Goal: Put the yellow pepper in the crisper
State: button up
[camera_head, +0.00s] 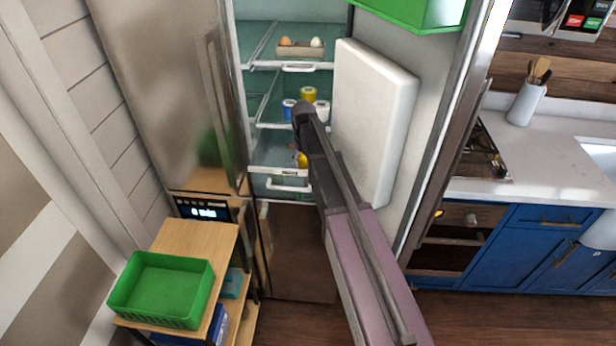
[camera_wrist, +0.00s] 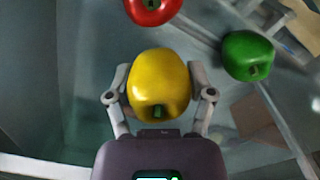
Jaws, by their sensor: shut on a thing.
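The yellow pepper (camera_wrist: 158,85) is between the two fingers of my gripper (camera_wrist: 159,74), which are shut on it, one finger on each side. In the head view, a small part of the yellow pepper (camera_head: 302,159) shows beside my arm, inside the open fridge. My arm hides most of the gripper there. The clear crisper (camera_head: 289,187) with a white handle is low in the fridge, near the pepper. How far it is pulled out is hard to tell.
In the wrist view, a red pepper (camera_wrist: 152,9) and a green pepper (camera_wrist: 248,55) lie beyond the gripper. Jars (camera_head: 308,95) and an egg tray (camera_head: 301,49) stand on fridge shelves. The open fridge door (camera_head: 375,115) is close on the right. A green basket (camera_head: 163,290) sits front left.

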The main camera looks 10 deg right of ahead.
jog(key=shift+f+b, duration=0.35)
jog(key=shift+f, duration=0.25)
jog(key=shift+f, duration=0.1)
jog(key=shift+f+b, duration=1.8)
jog(key=shift+b, duration=0.1)
jog(key=shift+f, duration=0.2)
jog(key=o, duration=1.1)
jog(key=shift+r, duration=0.15)
notch_tip(320, 180, up, 12)
jog(key=p, duration=1.2)
jog(key=shift+r, duration=0.1)
